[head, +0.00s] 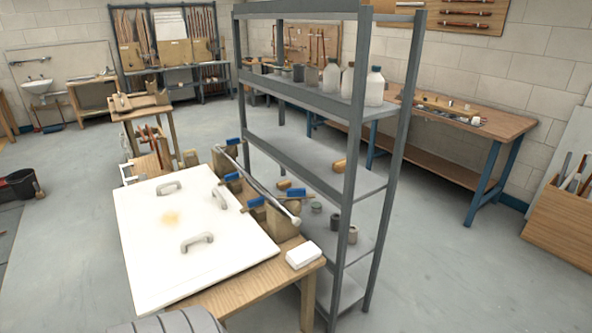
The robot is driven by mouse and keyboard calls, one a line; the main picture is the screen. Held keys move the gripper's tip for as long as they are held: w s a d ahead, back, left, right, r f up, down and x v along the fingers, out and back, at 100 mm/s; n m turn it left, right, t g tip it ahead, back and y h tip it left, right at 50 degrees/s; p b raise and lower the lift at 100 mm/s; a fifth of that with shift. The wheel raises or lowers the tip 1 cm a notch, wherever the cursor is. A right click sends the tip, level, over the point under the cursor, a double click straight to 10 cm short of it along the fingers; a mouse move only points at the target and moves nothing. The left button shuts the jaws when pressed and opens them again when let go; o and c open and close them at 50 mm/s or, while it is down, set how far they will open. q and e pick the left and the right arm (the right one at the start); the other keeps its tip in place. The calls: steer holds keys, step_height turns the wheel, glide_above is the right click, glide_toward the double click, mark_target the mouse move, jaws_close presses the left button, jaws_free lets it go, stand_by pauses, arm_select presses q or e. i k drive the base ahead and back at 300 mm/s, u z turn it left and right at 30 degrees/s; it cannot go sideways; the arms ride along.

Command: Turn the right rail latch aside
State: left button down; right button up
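A grey rail (255,183) runs slantwise along the back right edge of the wooden bench, beside a large white panel. It has a pale knob at its near end. Several blue latch-like pieces sit around it: one near the far end (233,141), one left of the middle (232,176), one near the front (256,202) and one on its right side (296,192). The last two lie close to wooden blocks near the rail's near end. I cannot tell which is the right rail latch or how each is turned. Neither gripper is in view.
The white panel (150,260) with several grey handles covers most of the bench top (235,285). A white block (303,255) lies at the front right corner. A grey metal shelf (300,100) with bottles stands close behind the rail.

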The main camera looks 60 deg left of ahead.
mark_target(298, 192)
steer(key=u, duration=0.55)
steer(key=i, duration=0.8)
steer(key=u, duration=0.6)
